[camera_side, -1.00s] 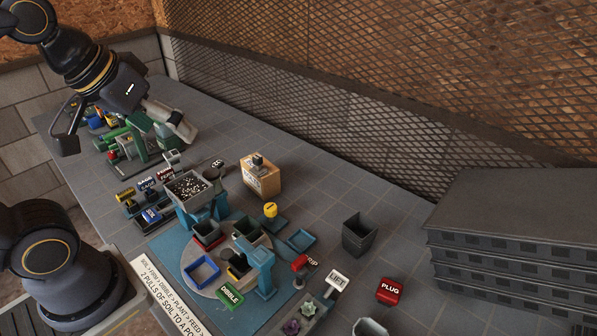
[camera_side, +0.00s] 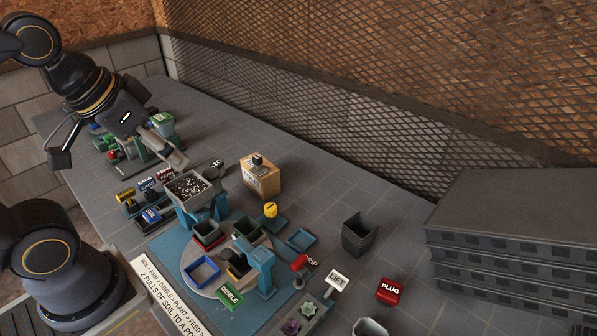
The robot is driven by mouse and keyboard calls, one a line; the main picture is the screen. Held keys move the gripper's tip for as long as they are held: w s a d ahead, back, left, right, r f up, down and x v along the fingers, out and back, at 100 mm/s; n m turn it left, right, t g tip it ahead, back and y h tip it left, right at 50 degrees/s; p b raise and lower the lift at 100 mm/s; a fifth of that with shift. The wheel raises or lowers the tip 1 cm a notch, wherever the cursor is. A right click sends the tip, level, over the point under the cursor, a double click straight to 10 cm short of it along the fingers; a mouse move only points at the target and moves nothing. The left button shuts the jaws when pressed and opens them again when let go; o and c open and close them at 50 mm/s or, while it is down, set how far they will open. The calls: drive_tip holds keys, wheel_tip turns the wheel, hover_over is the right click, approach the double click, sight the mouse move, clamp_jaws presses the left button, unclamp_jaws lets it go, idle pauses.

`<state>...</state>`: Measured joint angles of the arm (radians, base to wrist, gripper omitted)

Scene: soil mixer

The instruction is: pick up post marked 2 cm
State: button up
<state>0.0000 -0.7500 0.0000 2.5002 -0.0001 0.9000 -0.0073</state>
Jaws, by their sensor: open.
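My gripper (camera_side: 117,161) is open and empty at the upper left, with its two fingers spread wide above the far-left part of the bench. I cannot make out a "2 cm" mark on anything, so I cannot tell which piece is the post. Below the gripper and to its right stand small labelled pieces: a gold cylinder (camera_side: 125,194), a piece with a dark label (camera_side: 147,185) and a piece with a red label (camera_side: 165,175). Their lettering is too small to read surely. The gripper partly hides the green and red items behind it.
A hopper of speckled soil (camera_side: 187,187) stands on blue supports right of the labelled pieces. A wooden box (camera_side: 261,178) stands behind it. A turntable with pots (camera_side: 207,289) is at the front centre. The bench (camera_side: 335,190) is clear towards the mesh wall.

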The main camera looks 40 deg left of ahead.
drive_tip(key=w+a+r+n+t+h, duration=0.1)
drive_tip(key=w+r+n+h, duration=0.1)
drive_tip(key=w+r+n, duration=0.9)
drive_tip(key=w+a+f+n, duration=0.2)
drive_tip(key=w+a+n, duration=0.4)
drive_tip(key=a, duration=0.3)
drive_tip(key=w+a+f+n, duration=0.3)
drive_tip(key=w+a+n, duration=0.35)
drive_tip(key=a, duration=0.25)
drive_tip(key=a+f+n+y, duration=0.1)
drive_tip(key=a+f+n, duration=0.6)
drive_tip(key=a, duration=0.6)
drive_tip(key=s+a+f+n+g, duration=0.1)
drive_tip(key=s+a+f+n, duration=0.1)
drive_tip(key=s+a+f, duration=0.55)
drive_tip(key=s+a+f+n+g, duration=0.15)
drive_tip(key=s+a+f, duration=0.5)
drive_tip(key=f, duration=0.65)
drive_tip(key=shift+t, duration=0.25)
drive_tip(key=shift+w+a+r+x, duration=0.1)
drive_tip(key=shift+w+a+x, duration=0.3)
drive_tip(key=shift+x, duration=2.4)
drive_tip(key=shift+w+a+r+x, duration=0.1)
drive_tip(key=shift+w+a+x, duration=0.25)
drive_tip(key=shift+x, duration=2.4)
drive_tip(key=shift+w+a+r+x, duration=0.1)
drive_tip(key=shift+w+a+x, duration=0.25)
drive_tip(key=shift+x, duration=2.45)
drive_tip(key=shift+s+a, duration=0.1)
drive_tip(key=c, duration=1.1)
